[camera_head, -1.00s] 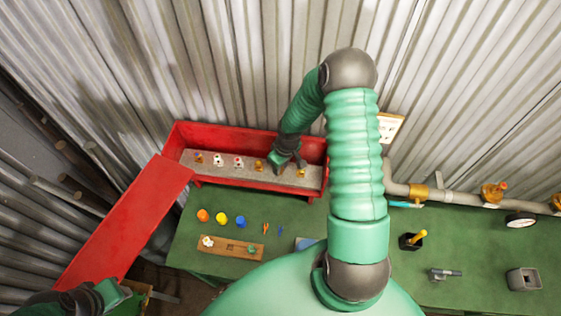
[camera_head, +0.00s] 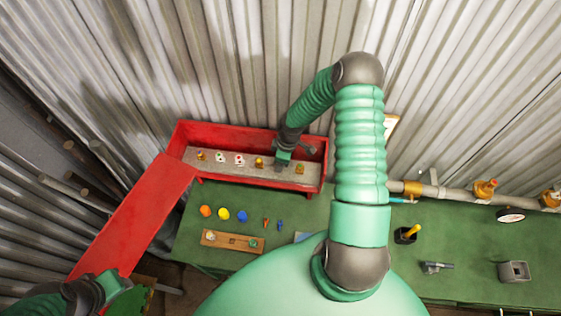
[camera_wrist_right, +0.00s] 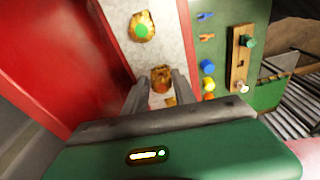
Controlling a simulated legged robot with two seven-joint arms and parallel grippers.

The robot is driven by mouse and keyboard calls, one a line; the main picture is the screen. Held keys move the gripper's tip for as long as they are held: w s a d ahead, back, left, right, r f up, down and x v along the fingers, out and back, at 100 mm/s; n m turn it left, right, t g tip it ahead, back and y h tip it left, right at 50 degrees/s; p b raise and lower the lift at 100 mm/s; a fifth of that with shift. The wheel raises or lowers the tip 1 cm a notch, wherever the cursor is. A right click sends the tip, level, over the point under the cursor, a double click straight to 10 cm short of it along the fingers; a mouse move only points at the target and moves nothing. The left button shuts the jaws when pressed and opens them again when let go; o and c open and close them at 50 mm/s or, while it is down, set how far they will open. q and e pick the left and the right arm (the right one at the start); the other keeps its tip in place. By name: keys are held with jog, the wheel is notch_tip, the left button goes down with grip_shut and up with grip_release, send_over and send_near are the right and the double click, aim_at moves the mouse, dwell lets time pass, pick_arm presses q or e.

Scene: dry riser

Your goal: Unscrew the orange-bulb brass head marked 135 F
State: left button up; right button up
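Several small heads stand in a row on the pale strip inside the open red box (camera_head: 245,131). A brass head with an orange-brown bulb (camera_wrist_right: 161,77) lies between my right gripper's two fingers in the right wrist view. The fingers look apart from it, one on each side; no marking is readable. My right gripper (camera_head: 281,168) is open and low over the strip in the head view, hiding part of the row. A green-bulb brass head (camera_wrist_right: 142,27) shows beyond it in the wrist view. My left gripper (camera_head: 118,292) is at the lower left, its fingers unclear.
The green bench (camera_head: 330,225) holds orange, yellow and blue (camera_head: 241,216) balls, small plugs, and a wooden block (camera_head: 231,241). The red lid (camera_head: 128,215) slopes off the box's left. A pipe with brass fittings (camera_head: 484,189) runs along the right wall.

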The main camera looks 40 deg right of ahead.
jog(key=o, duration=0.4)
jog(key=shift+w+d, duration=0.1)
jog(key=shift+w, duration=0.05)
jog(key=shift+c, duration=0.2)
jog(key=shift+d+f, duration=0.1)
